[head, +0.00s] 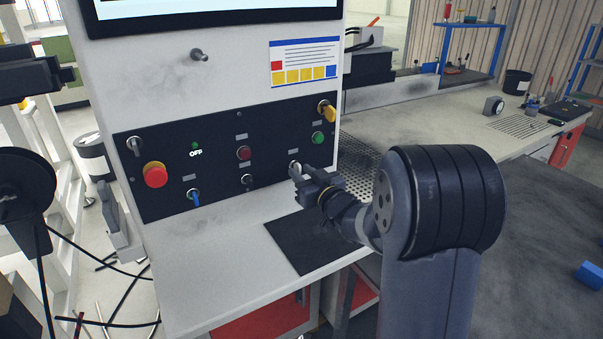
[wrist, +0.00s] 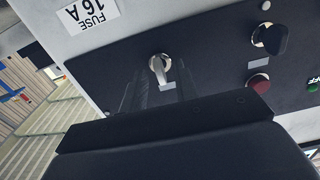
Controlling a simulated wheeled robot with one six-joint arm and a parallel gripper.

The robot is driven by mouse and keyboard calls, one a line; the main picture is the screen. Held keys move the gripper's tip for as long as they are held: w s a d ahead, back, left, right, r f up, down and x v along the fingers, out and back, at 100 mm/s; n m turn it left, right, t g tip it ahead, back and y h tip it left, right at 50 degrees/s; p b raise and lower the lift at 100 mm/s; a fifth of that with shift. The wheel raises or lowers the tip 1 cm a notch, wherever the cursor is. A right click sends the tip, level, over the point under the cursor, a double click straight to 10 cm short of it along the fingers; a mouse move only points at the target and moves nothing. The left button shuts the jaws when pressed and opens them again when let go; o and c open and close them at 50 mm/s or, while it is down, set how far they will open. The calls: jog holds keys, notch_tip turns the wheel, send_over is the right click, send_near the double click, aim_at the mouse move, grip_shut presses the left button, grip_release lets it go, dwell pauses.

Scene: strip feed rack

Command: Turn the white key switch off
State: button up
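The white key switch (wrist: 161,67) sits on the black control panel (wrist: 215,60), with a round metal collar and a pale key pointing mostly down in the wrist view. In the head view the white key switch (head: 295,166) is at the panel's lower right, partly hidden by my gripper (head: 304,178). In the wrist view my gripper (wrist: 163,92) has its dark fingers apart, one on each side of the key. I cannot tell whether either finger touches it.
A black key (head: 247,180), a blue key (head: 195,197), a yellow key (head: 327,111) and a red mushroom button (head: 155,175) share the panel. The grey ledge (head: 225,260) lies below, with a dark mat (head: 305,243).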

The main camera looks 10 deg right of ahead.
jog(key=v, duration=1)
jog(key=shift+w, duration=0.1)
jog(key=x, duration=1)
jog(key=shift+w+a, duration=0.15)
jog(key=shift+w, duration=0.15)
